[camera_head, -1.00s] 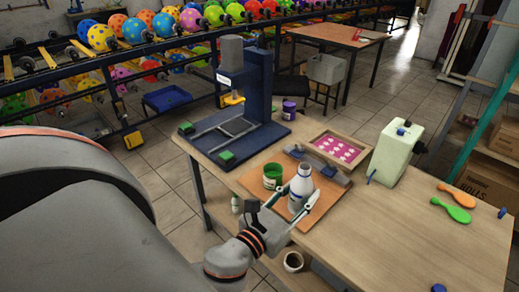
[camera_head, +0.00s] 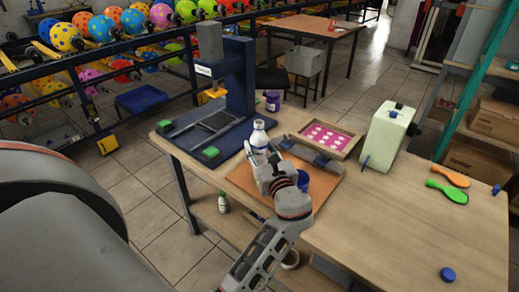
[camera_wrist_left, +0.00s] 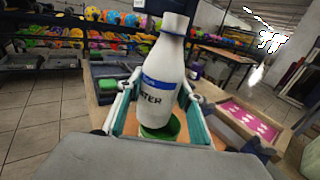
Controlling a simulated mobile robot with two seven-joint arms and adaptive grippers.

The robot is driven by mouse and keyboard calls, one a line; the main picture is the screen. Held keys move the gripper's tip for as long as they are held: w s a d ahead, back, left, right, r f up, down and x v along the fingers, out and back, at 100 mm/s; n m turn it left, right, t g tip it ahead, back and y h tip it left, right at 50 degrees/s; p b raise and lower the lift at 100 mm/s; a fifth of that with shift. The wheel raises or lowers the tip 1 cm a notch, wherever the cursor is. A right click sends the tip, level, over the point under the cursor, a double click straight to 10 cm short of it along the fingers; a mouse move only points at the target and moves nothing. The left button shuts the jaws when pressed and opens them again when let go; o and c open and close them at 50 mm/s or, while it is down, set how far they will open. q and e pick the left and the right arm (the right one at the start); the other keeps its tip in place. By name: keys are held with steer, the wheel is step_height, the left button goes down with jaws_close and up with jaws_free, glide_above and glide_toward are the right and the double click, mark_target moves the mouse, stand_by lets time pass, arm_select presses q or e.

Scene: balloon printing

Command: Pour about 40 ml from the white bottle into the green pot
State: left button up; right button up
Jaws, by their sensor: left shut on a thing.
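The white bottle (camera_head: 259,137) with blue bands and dark lettering is held by my left gripper (camera_head: 266,151), whose fingers close on both its sides. In the left wrist view the bottle (camera_wrist_left: 160,85) stands nearly upright with a slight lean to the right. The green pot (camera_wrist_left: 159,132) shows in the left wrist view behind and below the bottle, partly covered by it. In the head view the pot is hidden behind my gripper and the bottle. No liquid is seen flowing. My right gripper is not in view.
A blue container (camera_head: 303,181) stands on the orange board (camera_head: 322,187) beside my gripper. The navy press (camera_head: 238,75) is at the back left, the pink screen frame (camera_head: 328,137) behind right, and a pale green machine (camera_head: 387,137) farther right.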

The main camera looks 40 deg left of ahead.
arm_select(q)
steer(key=shift+s+a+r+m+p, duration=0.45)
steer(key=shift+s+m+p, duration=0.1)
steer(key=shift+m+p, duration=0.4)
steer(key=shift+s+a+m+p, duration=0.35)
steer(key=shift+s+m+p, duration=0.1)
steer(key=shift+m+p, duration=0.25)
steer(key=s+m+p, duration=0.1)
steer(key=m, duration=0.1)
steer(key=s+a+m+p, duration=0.1)
steer(key=m, duration=0.1)
steer(key=s+a+m+p, duration=0.1)
steer(key=m+p, duration=0.1)
steer(key=shift+f+m, duration=0.25)
steer(key=shift+f, duration=0.15)
steer(key=shift+s+f+m, duration=0.1)
steer(key=shift+m, duration=0.3)
